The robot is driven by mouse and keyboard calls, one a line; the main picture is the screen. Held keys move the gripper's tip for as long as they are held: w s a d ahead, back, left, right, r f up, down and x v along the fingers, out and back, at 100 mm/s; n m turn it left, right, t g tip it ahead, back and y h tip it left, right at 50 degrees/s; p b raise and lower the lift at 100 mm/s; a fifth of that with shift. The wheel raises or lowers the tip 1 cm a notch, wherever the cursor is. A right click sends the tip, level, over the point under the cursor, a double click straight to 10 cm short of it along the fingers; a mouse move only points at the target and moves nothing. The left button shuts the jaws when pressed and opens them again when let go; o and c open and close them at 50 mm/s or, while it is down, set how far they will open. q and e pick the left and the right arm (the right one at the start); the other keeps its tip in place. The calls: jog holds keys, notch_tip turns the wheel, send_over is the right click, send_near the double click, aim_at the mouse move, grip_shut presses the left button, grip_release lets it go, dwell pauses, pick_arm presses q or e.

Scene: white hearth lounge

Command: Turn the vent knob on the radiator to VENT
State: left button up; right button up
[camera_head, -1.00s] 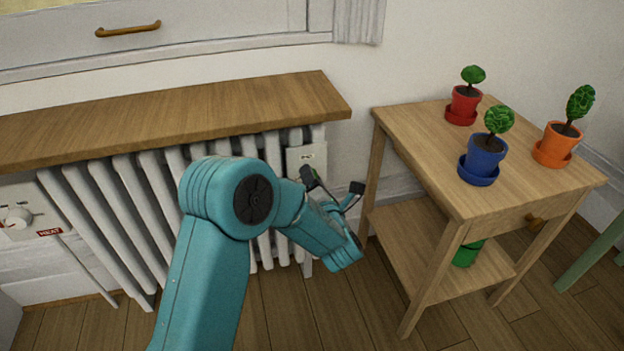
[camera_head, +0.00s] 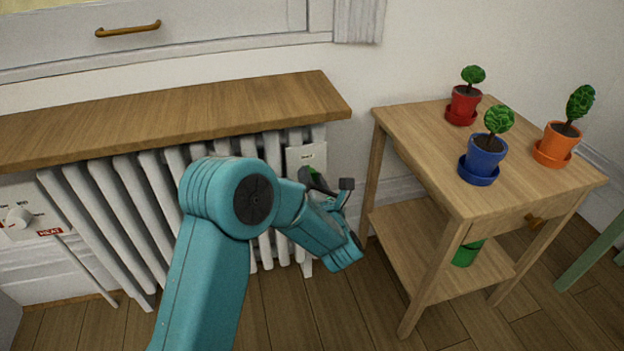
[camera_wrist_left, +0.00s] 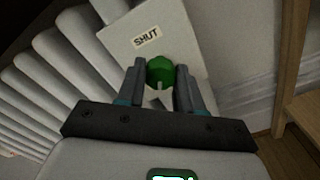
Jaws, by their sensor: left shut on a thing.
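A green knob (camera_wrist_left: 160,69) sits on a pale plate (camera_wrist_left: 122,40) with a label reading SHUT, at the right end of the white radiator (camera_head: 105,205). The knob's white mark points toward the bottom of the wrist view, away from that label. My left gripper (camera_wrist_left: 161,78) has one finger on each side of the knob and is shut on it. In the head view the left gripper (camera_head: 331,183) is at the plate (camera_head: 305,158), and a little green (camera_head: 315,174) shows by a finger. My right gripper is not in view.
A wooden shelf (camera_head: 180,115) overhangs the radiator. A white knob (camera_head: 17,217) labelled HEAT is at far left. To the right, a wooden side table (camera_head: 425,125) holds red (camera_head: 463,104), blue (camera_head: 485,158) and orange (camera_head: 558,142) plant pots. A green object (camera_head: 466,253) is on its lower shelf.

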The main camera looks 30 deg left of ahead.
pick_arm(q)
jog(key=shift+f, duration=0.15)
jog(key=o, duration=1)
jog(key=shift+o, duration=0.2)
jog(key=p+v, duration=0.3)
jog(key=v, duration=1.3)
jog(key=shift+s, duration=0.2)
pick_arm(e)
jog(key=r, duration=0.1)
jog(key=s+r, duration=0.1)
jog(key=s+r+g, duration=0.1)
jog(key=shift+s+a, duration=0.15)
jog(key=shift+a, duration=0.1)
pick_arm(q)
jog(key=shift+d, duration=0.15)
